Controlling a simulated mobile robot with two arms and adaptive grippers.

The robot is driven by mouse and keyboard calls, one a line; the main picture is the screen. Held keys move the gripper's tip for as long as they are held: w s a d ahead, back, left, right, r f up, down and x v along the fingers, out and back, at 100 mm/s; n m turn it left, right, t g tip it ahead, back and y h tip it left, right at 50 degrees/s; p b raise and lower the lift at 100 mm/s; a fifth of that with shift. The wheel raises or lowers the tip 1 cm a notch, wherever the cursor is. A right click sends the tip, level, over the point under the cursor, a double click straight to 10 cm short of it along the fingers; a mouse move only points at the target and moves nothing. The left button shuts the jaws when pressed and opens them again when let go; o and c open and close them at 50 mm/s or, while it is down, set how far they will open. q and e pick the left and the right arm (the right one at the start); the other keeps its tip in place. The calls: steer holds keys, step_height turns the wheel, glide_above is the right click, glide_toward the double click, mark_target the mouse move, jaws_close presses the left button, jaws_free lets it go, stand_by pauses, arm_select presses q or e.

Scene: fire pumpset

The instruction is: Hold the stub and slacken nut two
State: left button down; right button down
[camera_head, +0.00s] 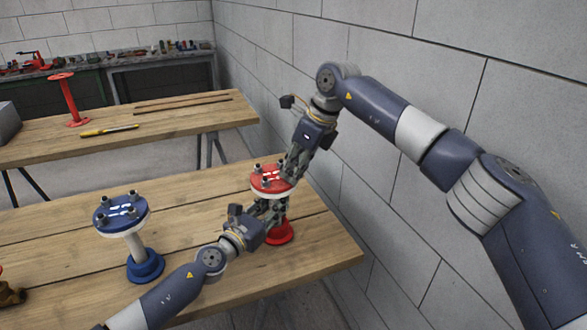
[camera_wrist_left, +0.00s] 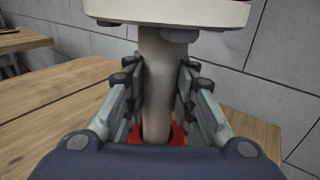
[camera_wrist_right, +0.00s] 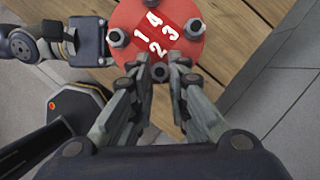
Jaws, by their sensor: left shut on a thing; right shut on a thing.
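The red stub stands on the near bench, with a numbered red top flange (camera_head: 270,181), a pale pipe (camera_wrist_left: 157,85) and a red base (camera_head: 280,232). My left gripper (camera_wrist_left: 158,100) is shut around the pipe below the flange. The flange (camera_wrist_right: 150,50) shows numerals 1 to 4 in the right wrist view, with nuts around its rim. Nut two (camera_wrist_right: 160,72) is at the rim nearest my right gripper (camera_wrist_right: 160,68), beside the numeral 2. The right fingers come from above and are shut on this nut. Its lower part is hidden.
A blue-flanged stub (camera_head: 121,213) stands upright left on the near bench. A brass fitting (camera_head: 10,292) sits at the left edge. The back bench holds a red stand (camera_head: 68,100) and a yellow tool (camera_head: 110,130). A block wall (camera_head: 420,200) is close on the right.

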steer(key=shift+w+d+n+g, duration=0.15)
steer(key=shift+n+g, duration=0.25)
steer(key=shift+n, duration=0.55)
steer(key=shift+w+n+g, duration=0.1)
steer(key=shift+n+g, duration=0.3)
steer(key=shift+n, duration=0.55)
steer(key=c, duration=1.5)
jaws_free()
steer(key=shift+y, duration=0.3)
steer(key=shift+c, duration=0.2)
steer(key=shift+r, duration=0.1)
steer(key=v, duration=1.2)
